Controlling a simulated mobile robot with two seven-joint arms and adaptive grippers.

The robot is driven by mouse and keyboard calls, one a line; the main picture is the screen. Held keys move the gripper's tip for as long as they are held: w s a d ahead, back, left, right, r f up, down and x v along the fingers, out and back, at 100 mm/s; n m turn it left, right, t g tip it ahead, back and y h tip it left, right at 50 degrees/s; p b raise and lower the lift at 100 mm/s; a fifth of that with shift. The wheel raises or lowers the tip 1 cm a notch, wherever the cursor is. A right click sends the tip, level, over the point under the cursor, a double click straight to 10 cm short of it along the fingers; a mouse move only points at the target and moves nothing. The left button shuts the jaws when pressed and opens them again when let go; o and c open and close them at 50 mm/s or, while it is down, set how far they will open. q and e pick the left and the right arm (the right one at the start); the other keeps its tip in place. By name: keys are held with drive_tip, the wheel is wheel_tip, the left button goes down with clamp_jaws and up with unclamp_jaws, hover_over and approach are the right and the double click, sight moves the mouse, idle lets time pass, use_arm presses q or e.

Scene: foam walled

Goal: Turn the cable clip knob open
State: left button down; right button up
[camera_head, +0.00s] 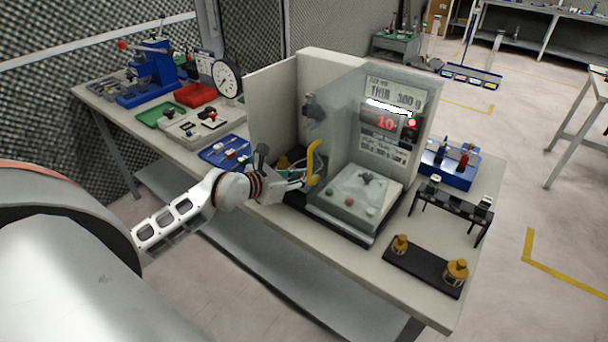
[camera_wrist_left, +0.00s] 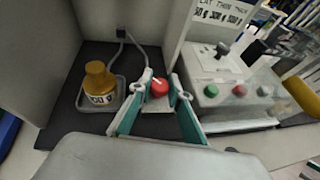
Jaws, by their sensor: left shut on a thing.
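A red round knob (camera_wrist_left: 159,86) with a white mark on top sits on a small light block in the left wrist view. A grey cable (camera_wrist_left: 136,52) runs to it from a socket on the wall behind. My left gripper (camera_wrist_left: 161,95) has its two fingers, teal inside, on either side of the knob and is shut on it. In the head view my left gripper (camera_head: 307,180) reaches into the left part of the open-fronted booth (camera_head: 275,105), and the knob is hidden there. My right gripper is in neither view.
A yellow-capped weight (camera_wrist_left: 99,88) stands in a grey tray left of the knob. A clear panel and a scale box (camera_head: 358,196) with coloured buttons are close on the right. A yellow curved handle (camera_head: 313,160) rises beside my gripper.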

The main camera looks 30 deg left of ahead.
use_arm(q)
drive_tip(key=shift+w+a+r, duration=0.1)
drive_tip(key=shift+r, duration=0.15)
drive_tip(key=c, duration=2)
unclamp_jaws()
drive_tip(key=shift+o, duration=0.8)
drive_tip(key=shift+f, duration=0.15)
drive_tip(key=shift+s, duration=0.2)
drive_tip(key=v, duration=1.1)
drive_tip(key=shift+s+r, duration=0.2)
drive_tip(key=shift+s, duration=0.1)
drive_tip(key=shift+s+a, duration=0.1)
